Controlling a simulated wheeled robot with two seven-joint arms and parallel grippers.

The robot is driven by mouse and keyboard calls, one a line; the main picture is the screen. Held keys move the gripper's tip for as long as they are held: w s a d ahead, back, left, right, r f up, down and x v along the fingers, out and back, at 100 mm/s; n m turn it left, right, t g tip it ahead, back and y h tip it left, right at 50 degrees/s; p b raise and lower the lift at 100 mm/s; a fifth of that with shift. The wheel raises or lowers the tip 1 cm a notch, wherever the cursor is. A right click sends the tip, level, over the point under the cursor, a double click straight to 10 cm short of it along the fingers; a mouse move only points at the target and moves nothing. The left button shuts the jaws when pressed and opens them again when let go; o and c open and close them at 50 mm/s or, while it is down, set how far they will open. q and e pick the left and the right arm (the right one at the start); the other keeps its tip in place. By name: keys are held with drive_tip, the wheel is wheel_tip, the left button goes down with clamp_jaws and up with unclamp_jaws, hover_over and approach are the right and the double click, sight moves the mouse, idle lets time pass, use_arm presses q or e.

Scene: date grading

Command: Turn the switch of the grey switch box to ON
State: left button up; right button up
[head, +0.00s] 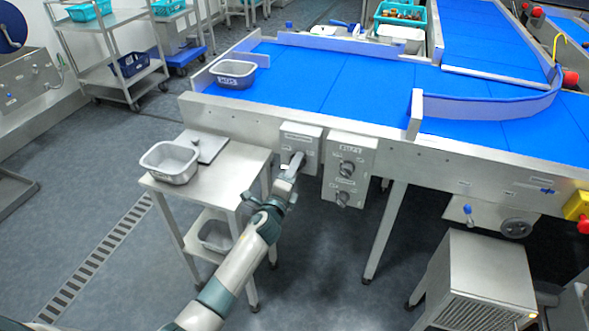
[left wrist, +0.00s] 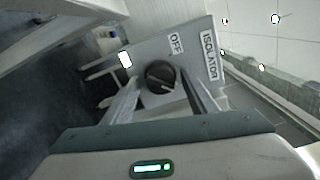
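The grey switch box (head: 301,137) hangs on the side of the conveyor frame in the head view. In the left wrist view the box face (left wrist: 192,60) carries the labels ISOLATOR and OFF and a round black switch knob (left wrist: 160,76). I see no ON label there. My left gripper (head: 294,163) is in front of the box, and its fingers (left wrist: 160,94) stand open on either side of the knob, with gaps visible. I cannot tell whether they touch it. The knob is hidden by the gripper in the head view. My right gripper is not in view.
A second box (head: 349,170) with two knobs hangs just right of the switch box. A steel table (head: 215,185) with a grey tub (head: 170,162) stands at left. The blue conveyor (head: 330,85) is above. A vented steel cabinet (head: 480,280) stands at lower right.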

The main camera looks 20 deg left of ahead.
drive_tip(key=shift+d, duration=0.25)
use_arm(q)
drive_tip(key=s, duration=1.7)
drive_tip(key=shift+s+a, duration=0.15)
drive_tip(key=shift+a, duration=0.2)
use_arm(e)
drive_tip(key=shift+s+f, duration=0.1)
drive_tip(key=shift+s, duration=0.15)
use_arm(q)
drive_tip(key=shift+f, duration=0.1)
